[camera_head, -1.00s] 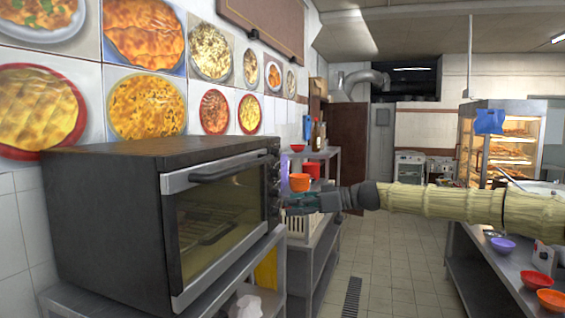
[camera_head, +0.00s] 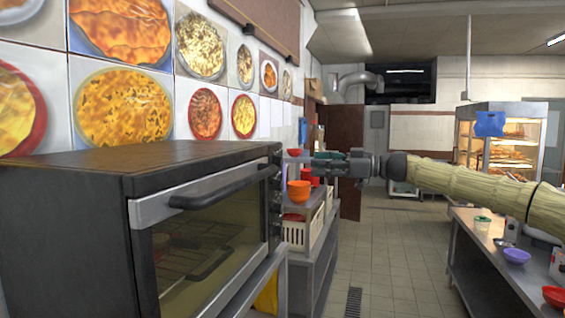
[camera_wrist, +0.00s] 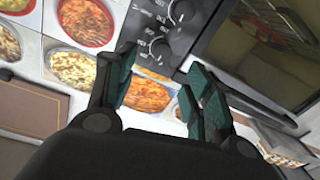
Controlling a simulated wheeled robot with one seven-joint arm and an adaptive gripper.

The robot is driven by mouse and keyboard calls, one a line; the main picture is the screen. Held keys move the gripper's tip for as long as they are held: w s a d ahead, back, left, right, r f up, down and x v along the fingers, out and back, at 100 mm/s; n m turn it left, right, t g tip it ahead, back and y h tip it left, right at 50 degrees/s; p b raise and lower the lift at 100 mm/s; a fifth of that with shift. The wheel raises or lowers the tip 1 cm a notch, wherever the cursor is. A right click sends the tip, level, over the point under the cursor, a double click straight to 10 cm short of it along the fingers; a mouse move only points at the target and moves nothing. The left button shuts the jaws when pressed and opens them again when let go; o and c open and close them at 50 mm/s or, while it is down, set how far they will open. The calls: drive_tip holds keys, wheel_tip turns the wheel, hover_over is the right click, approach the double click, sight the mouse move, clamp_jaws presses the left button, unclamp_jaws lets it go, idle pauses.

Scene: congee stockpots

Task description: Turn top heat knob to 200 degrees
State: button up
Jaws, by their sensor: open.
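The black toaster oven (camera_head: 120,190) stands at left in the head view, with its control panel at its far right end. The wrist view shows the dark panel (camera_wrist: 140,30) with two round knobs; the nearer one, apparently the top heat knob (camera_wrist: 160,47), has pale dial markings around it, too blurred to read. Another knob (camera_wrist: 182,10) sits further up the picture. My gripper (camera_head: 318,165) is open and empty, to the right of the panel and apart from it. In the wrist view its teal fingertips (camera_wrist: 160,88) are spread below the nearer knob.
The oven's glass door (camera_head: 215,250) has a protruding handle (camera_head: 220,187). Behind it, a shelf holds an orange bowl (camera_head: 299,190) and a pale crate (camera_head: 300,230). Food posters (camera_head: 125,108) line the wall. The aisle floor (camera_head: 390,260) is clear.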

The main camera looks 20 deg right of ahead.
sight(282, 161)
drive_tip(key=p+x, duration=0.1)
drive_tip(key=x, duration=0.2)
drive_tip(key=p+x, duration=0.1)
drive_tip(key=x, duration=0.2)
drive_tip(key=p+x, duration=0.1)
drive_tip(key=x, duration=0.2)
drive_tip(key=shift+s+a+r+p, duration=0.15)
drive_tip(key=shift+s+r+p, duration=0.05)
drive_tip(key=shift+r+p, duration=0.1)
drive_tip(key=shift+x, duration=0.8)
drive_tip(key=c, duration=1)
